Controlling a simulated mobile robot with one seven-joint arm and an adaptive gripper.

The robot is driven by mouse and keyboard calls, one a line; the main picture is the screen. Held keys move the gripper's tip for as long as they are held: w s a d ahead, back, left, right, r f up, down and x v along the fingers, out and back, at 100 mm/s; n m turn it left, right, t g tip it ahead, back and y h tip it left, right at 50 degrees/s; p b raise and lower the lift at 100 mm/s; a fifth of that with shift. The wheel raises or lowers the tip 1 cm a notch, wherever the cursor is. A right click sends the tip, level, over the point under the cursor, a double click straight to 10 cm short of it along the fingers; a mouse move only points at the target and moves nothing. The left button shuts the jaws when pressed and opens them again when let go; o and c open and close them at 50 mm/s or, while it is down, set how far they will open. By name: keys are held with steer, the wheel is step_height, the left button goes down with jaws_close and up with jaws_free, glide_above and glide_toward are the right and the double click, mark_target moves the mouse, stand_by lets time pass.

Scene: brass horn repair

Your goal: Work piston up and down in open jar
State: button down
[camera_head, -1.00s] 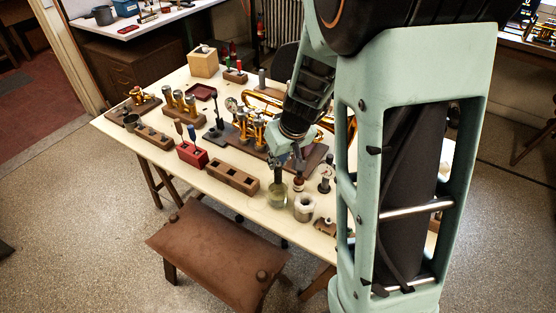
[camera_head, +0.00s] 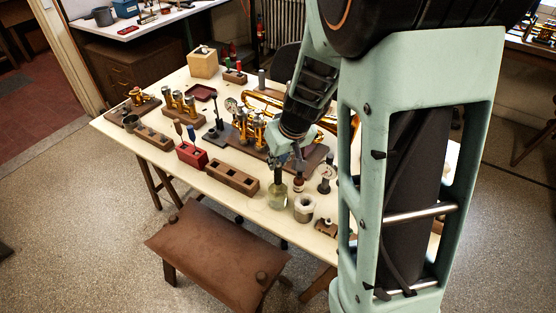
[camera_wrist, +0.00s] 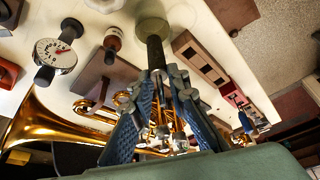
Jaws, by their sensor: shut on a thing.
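The open jar (camera_head: 277,198) is clear glass with yellowish-green liquid, near the front edge of the workbench. My gripper (camera_head: 279,161) is directly above it, pointing down. In the wrist view, my gripper's blue-padded fingers (camera_wrist: 162,78) are shut on the piston (camera_wrist: 155,52), a dark grey cylinder. The piston's far end lines up with the jar, whose greenish round shape (camera_wrist: 152,25) shows beyond it. The piston's lower part seems to be at or inside the jar mouth; its exact depth is hard to tell.
A brown bottle (camera_head: 298,184) and a white-topped jar (camera_head: 304,208) stand close right of the open jar. A wooden block with square holes (camera_head: 232,178) lies to its left. A dial gauge (camera_wrist: 54,56) and brass horn parts (camera_head: 250,130) are nearby. A brown padded stool (camera_head: 215,245) stands in front.

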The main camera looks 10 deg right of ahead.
mark_target(280, 170)
steer(key=shift+f+b, duration=3.95)
steer(key=shift+b, duration=0.1)
steer(key=shift+r+p, duration=1.1)
steer(key=shift+r, duration=0.25)
steer(key=shift+f, duration=0.1)
steer(key=shift+f+b, duration=1.25)
steer(key=shift+b, duration=0.25)
steer(key=shift+r+p, duration=1.1)
steer(key=shift+r, duration=0.25)
